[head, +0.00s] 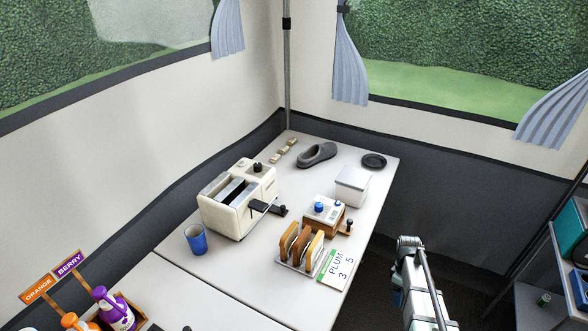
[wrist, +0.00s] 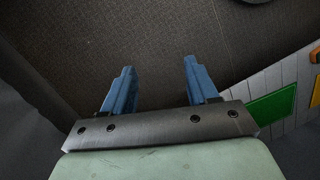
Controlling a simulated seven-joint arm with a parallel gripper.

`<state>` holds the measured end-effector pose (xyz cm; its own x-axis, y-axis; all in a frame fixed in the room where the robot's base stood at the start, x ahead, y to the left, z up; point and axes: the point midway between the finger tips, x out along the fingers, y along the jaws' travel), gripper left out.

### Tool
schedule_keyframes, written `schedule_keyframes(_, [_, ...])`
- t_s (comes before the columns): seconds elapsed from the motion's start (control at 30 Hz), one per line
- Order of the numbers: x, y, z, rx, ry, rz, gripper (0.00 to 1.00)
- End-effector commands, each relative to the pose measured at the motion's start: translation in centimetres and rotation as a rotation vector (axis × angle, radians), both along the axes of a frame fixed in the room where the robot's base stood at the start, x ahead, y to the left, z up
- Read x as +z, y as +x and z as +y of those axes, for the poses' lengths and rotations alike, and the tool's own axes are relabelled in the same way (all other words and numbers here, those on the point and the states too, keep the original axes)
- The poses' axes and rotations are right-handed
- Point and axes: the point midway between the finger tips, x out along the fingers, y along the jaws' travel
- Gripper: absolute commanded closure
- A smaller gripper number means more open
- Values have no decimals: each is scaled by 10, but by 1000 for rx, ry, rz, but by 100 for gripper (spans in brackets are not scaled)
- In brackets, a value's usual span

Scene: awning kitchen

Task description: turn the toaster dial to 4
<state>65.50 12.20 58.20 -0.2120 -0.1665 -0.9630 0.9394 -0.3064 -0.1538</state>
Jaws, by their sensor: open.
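The cream toaster (head: 232,217) stands on the white table in the head view, with slots on top and a black lever on its near right side. A dark round knob (head: 257,168) sits at its far end; I cannot tell if this is the dial, and no numbers are readable. My gripper (wrist: 157,80) shows in the wrist view with two blue fingers apart and nothing between them. It is over dark floor, away from the toaster. In the head view my arm is at the lower right, off the table's right edge; its fingers are not clear there.
A shelf (head: 545,303) stands right.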

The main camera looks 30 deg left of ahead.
Motion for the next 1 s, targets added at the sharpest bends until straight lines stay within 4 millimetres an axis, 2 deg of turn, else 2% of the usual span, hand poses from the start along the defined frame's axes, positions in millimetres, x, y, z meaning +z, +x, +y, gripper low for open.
schedule_keyframes(0.03, [15,21,12,53,7,-13,41])
schedule_keyframes(0.1, [36,41,25,127,16,-24,41])
schedule_keyframes(0.27, [87,83,58,296,36,-48,41])
schedule_keyframes(0.4, [136,115,89,445,46,-68,41])
schedule_keyframes(0.7, [242,164,152,733,58,-101,41])
schedule_keyframes(0.87, [302,181,186,881,57,-116,41])
schedule_keyframes(1.0, [358,191,219,1015,59,-128,41])
